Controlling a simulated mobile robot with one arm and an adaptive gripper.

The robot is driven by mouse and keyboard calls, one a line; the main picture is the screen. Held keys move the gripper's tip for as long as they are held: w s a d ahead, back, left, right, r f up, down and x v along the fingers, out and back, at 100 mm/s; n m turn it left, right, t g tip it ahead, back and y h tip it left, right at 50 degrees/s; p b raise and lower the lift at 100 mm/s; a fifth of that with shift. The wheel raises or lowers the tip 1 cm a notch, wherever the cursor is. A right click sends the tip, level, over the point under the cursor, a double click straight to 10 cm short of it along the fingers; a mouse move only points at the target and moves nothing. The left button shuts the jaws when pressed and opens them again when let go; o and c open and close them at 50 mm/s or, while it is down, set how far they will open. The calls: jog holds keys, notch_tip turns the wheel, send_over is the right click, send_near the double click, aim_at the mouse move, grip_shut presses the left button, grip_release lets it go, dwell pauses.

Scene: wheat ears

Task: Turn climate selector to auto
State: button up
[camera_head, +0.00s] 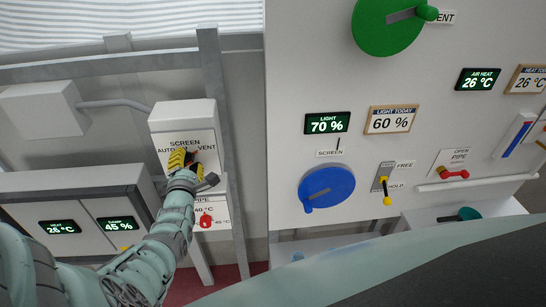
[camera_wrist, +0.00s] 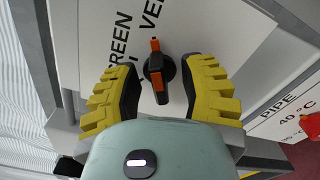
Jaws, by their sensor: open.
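My gripper (camera_head: 184,160) is in front of the box in the head view and mostly covers the knob. In the wrist view its yellow ribbed fingers (camera_wrist: 160,82) are open, one on each side of the knob, with visible gaps. I cannot tell how deep they reach.
A PIPE panel with a red knob (camera_head: 206,220) sits just below the box. A grey post (camera_head: 220,130) stands close on its right. A large white panel with a blue dial (camera_head: 326,187) and a green dial (camera_head: 385,25) is farther right.

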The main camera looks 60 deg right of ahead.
jog(key=shift+w+d, duration=0.15)
jog(key=shift+d, duration=0.15)
jog(key=shift+a, duration=0.1)
grip_shut()
dwell(0.4)
